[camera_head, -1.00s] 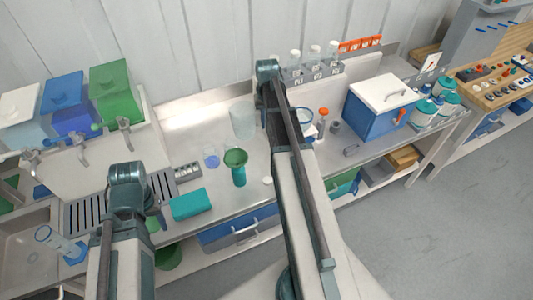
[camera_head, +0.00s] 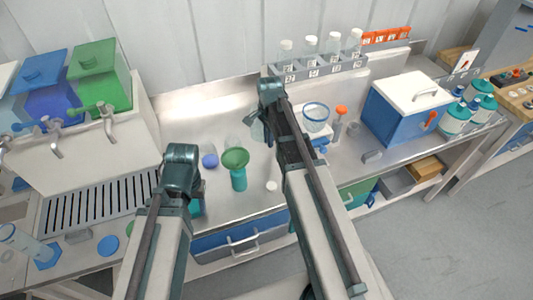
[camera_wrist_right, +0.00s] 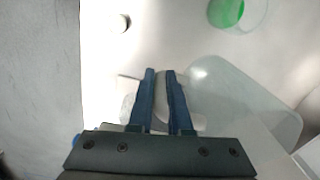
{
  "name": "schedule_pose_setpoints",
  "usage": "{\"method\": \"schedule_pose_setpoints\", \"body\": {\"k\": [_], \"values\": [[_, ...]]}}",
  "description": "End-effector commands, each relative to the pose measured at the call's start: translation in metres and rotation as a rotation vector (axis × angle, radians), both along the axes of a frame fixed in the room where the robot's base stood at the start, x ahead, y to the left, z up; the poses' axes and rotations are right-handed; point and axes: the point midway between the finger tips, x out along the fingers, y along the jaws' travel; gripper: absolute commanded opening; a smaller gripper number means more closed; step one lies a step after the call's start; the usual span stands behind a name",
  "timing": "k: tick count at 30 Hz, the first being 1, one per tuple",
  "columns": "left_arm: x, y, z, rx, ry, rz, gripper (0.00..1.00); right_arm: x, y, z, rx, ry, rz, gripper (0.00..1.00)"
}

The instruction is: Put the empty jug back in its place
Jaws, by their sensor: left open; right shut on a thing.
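The jug is clear and translucent, with no liquid visible in it. In the right wrist view the jug (camera_wrist_right: 240,100) fills the right side, beside my right gripper (camera_wrist_right: 160,72), whose blue fingers are shut on its pale handle. In the head view the jug (camera_head: 257,130) shows faintly at the left of my right gripper (camera_head: 270,100), partly hidden by the arm. Whether it touches the counter I cannot tell. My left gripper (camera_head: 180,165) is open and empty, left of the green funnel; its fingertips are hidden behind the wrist.
A rack (camera_head: 318,70) of bottles is at the back. A clear round vessel (camera_head: 316,117) and a blue cool box (camera_head: 400,110) stand to the right.

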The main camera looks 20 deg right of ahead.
Motion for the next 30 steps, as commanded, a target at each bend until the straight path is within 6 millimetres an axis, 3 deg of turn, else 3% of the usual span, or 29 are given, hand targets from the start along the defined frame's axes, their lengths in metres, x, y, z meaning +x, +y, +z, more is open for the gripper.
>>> {"method": "schedule_pose_setpoints", "body": {"k": [5, 15, 23, 30], "values": [[0.0, 0.0, -0.011, 0.0, 0.0, 0.0, 0.51, 0.0, 0.0, -0.011, 0.0, 0.0, 0.001, 0.0], [0.0, 0.0, -0.061, 0.0, 0.0, 0.002, 0.51, 0.0, -0.001, -0.061, 0.0, 0.0, 0.002, 0.0], [0.0, 0.0, -0.064, 0.0, 0.0, 0.002, 0.51, 0.0, -0.001, -0.064, 0.0, 0.0, 0.002, 0.0], [0.0, 0.0, -0.089, 0.0, 0.0, 0.002, 0.51, 0.0, -0.001, -0.089, 0.0, 0.0, 0.003, 0.0]]}}
